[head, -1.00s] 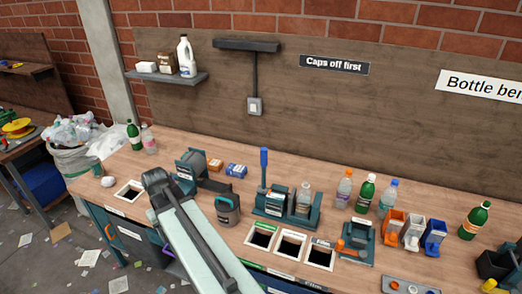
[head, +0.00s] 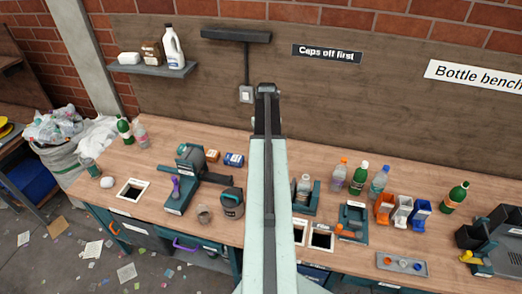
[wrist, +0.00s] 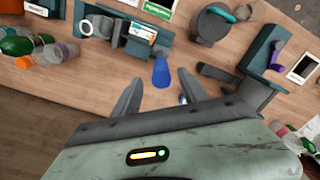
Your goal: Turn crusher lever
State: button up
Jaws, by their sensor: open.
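The crusher (head: 314,205) stands on the bench in the head view, mostly hidden behind my arm, with a clear bottle (head: 304,187) upright in it. In the wrist view the crusher (wrist: 130,32) is at the top, and its blue lever (wrist: 161,72) points toward my gripper. My gripper (wrist: 162,84) is open. In the wrist view the lever's end lies in line with the gap between the fingers, and I cannot tell whether it touches either. The head view hides the lever and the fingertips behind my arm.
A device with a purple handle (head: 175,188) and a dark cup (head: 231,203) stand left of my arm. Bottles (head: 379,182) and orange, white and blue holders (head: 403,211) stand to the right. A wall shelf (head: 153,70) is at the back left.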

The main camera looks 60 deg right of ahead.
jog(key=shift+w, duration=0.2)
notch_tip(320, 180, down, 8)
jog(key=b, duration=0.8)
jog(key=shift+s, duration=0.1)
jog(key=shift+r, duration=0.15)
grip_shut()
dwell(0.7)
